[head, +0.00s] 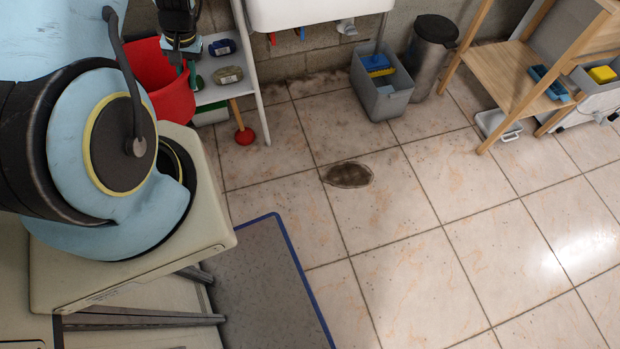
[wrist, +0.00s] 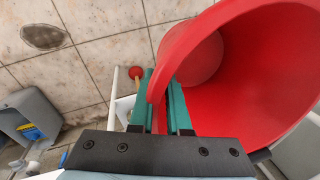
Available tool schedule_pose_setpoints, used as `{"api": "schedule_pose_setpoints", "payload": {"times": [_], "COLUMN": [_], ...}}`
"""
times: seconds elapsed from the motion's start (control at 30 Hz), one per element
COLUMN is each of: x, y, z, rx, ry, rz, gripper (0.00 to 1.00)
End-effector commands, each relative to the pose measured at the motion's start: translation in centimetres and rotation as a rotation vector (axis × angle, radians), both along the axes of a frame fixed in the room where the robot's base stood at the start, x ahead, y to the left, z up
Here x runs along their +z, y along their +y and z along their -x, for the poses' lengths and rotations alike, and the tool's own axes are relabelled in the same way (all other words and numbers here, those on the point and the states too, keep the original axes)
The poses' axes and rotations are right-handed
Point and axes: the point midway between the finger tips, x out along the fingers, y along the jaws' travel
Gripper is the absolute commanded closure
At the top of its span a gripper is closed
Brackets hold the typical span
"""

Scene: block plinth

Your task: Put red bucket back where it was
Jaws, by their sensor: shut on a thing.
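The red bucket (head: 163,84) is at the upper left of the head view, partly hidden behind my arm. In the wrist view the bucket (wrist: 259,75) fills the right side, and I look into its open, empty-looking inside. My gripper (wrist: 163,92) has its two green fingers on either side of the bucket's rim and is shut on it. In the head view my gripper (head: 186,58) is beside the bucket's right edge, with the fingertips hard to make out. I cannot tell whether the bucket's base rests on anything.
A white shelf unit (head: 258,85) with small items stands right beside the bucket. A red plunger (head: 245,136) is on the floor. A grey bucket (head: 381,103), a metal bin (head: 429,58) and a wooden rack (head: 510,75) stand along the back. The tiled floor is mostly clear, with a dark stain.

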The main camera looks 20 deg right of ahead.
Motion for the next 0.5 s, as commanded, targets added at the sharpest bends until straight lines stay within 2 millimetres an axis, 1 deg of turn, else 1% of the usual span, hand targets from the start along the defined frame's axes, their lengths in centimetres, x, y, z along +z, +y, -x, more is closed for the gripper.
{"api": "schedule_pose_setpoints", "payload": {"times": [0.03,0.27,0.5], "x": [-3.3,-10.7,-18.4], "y": [-1.0,-5.3,-9.9], "z": [-0.1,-0.1,0.4], "rx": [-0.055,-0.306,-0.568], "ry": [0.001,0.012,0.025], "rz": [0.003,0.015,0.024], "gripper": [1.0,1.0,1.0]}}
